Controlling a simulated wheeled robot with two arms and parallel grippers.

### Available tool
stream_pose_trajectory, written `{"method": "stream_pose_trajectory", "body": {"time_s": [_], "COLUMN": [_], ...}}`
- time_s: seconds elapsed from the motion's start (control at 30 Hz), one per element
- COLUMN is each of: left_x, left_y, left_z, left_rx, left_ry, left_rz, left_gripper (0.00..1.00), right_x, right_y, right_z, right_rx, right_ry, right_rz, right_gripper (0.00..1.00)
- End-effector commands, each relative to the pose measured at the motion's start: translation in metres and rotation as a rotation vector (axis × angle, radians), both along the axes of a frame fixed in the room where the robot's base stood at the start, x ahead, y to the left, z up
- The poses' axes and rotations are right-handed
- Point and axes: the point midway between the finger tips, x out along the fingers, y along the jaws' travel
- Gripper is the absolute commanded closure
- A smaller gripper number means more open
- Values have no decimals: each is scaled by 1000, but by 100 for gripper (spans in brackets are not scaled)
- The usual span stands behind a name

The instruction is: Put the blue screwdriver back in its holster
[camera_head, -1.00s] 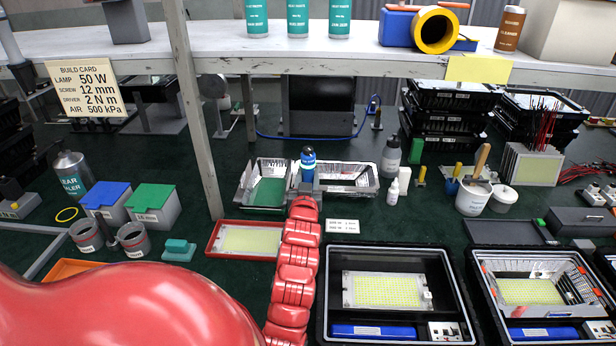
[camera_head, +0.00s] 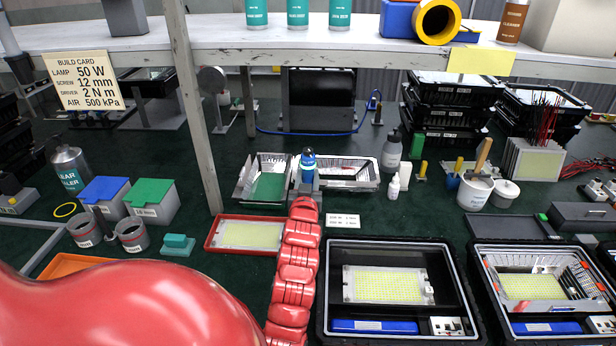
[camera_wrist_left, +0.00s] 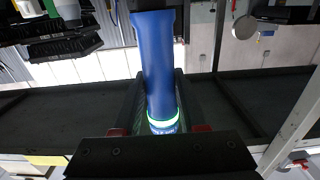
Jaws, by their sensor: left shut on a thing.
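The blue screwdriver (camera_head: 308,160) stands upright in the head view, in front of the open metal housings in the middle of the bench. My left gripper (camera_head: 306,182) is shut on it, mostly hidden behind my red arm links. In the left wrist view the smooth blue handle (camera_wrist_left: 157,65) runs between the dark jaws of my gripper (camera_wrist_left: 160,128), with a glowing green-white ring at its lower end in the picture. The screwdriver's shaft and tip are hidden. I cannot make out a holster for certain. My right gripper is not in view.
Metal housings (camera_head: 360,182) lie close behind the screwdriver. A red tray (camera_head: 212,243) lies left of my arm, and a black case (camera_head: 325,290) right of it. A post (camera_head: 200,130) and shelf (camera_head: 330,55) stand behind. Dark bench between cases and bottles is free.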

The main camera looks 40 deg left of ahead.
Motion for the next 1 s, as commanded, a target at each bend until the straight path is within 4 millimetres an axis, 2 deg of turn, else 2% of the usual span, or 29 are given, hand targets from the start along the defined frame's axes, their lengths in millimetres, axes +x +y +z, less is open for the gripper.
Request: {"method": "stream_pose_trajectory", "body": {"time_s": [1.0], "left_x": [0], "left_y": [0], "left_z": [-24], "left_rx": [2], "left_ry": [-4], "left_rz": [0], "left_gripper": [100], "right_x": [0], "right_y": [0], "right_z": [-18], "right_rx": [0], "right_ry": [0], "right_rz": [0], "right_gripper": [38]}}
